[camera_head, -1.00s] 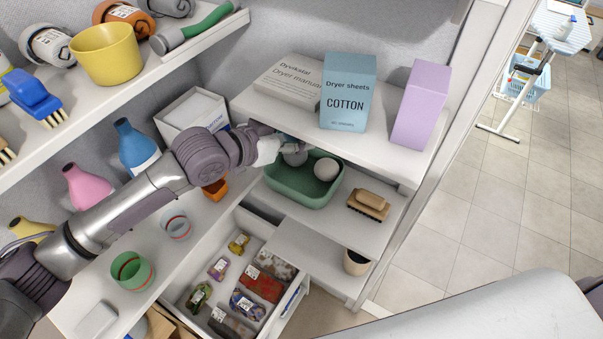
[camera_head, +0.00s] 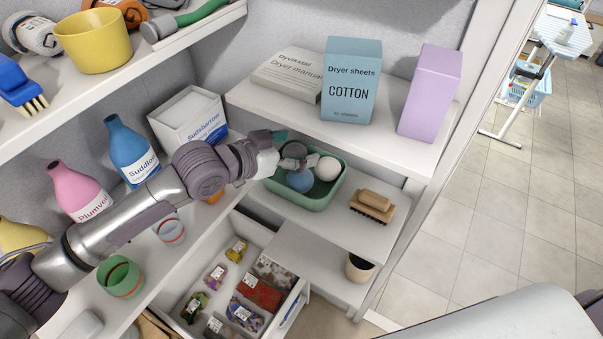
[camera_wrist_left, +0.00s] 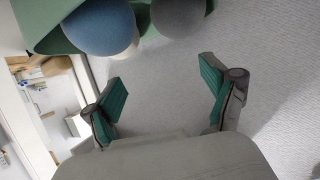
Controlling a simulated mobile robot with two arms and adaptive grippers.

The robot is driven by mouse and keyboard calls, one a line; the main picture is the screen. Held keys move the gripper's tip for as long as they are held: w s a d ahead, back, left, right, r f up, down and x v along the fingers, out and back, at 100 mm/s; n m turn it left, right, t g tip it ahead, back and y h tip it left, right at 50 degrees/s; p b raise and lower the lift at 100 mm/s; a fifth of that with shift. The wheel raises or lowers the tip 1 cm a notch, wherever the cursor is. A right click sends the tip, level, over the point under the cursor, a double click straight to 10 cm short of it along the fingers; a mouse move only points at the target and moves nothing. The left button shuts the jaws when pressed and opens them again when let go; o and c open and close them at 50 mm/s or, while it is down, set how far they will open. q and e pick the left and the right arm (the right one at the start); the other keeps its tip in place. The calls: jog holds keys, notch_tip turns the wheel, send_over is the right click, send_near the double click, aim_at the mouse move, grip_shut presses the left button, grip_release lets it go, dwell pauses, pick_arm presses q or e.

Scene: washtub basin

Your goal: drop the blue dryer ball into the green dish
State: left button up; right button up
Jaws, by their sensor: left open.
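The green dish (camera_head: 322,200) sits on the middle shelf board under the upper shelf. The blue dryer ball (camera_head: 299,181) is inside it at the front left. A white ball (camera_head: 328,168) and a grey ball (camera_head: 294,150) are also in the dish, the grey one partly hidden by my gripper. My left gripper (camera_head: 283,149) is open and empty at the dish's left rear edge. In the left wrist view its green-padded fingers (camera_wrist_left: 163,97) are spread with nothing between them. The blue ball (camera_wrist_left: 100,24), grey ball (camera_wrist_left: 180,14) and dish (camera_wrist_left: 45,28) show at the top.
Above the dish is a shelf with a dryer manual box (camera_head: 288,78), dryer sheets box (camera_head: 351,82) and lilac box (camera_head: 430,92). A wooden brush (camera_head: 373,205) lies right of the dish.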

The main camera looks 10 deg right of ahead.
pick_arm(q)
jog(key=v, duration=1.2)
jog(key=shift+s+f, duration=0.1)
jog(key=shift+s, duration=0.05)
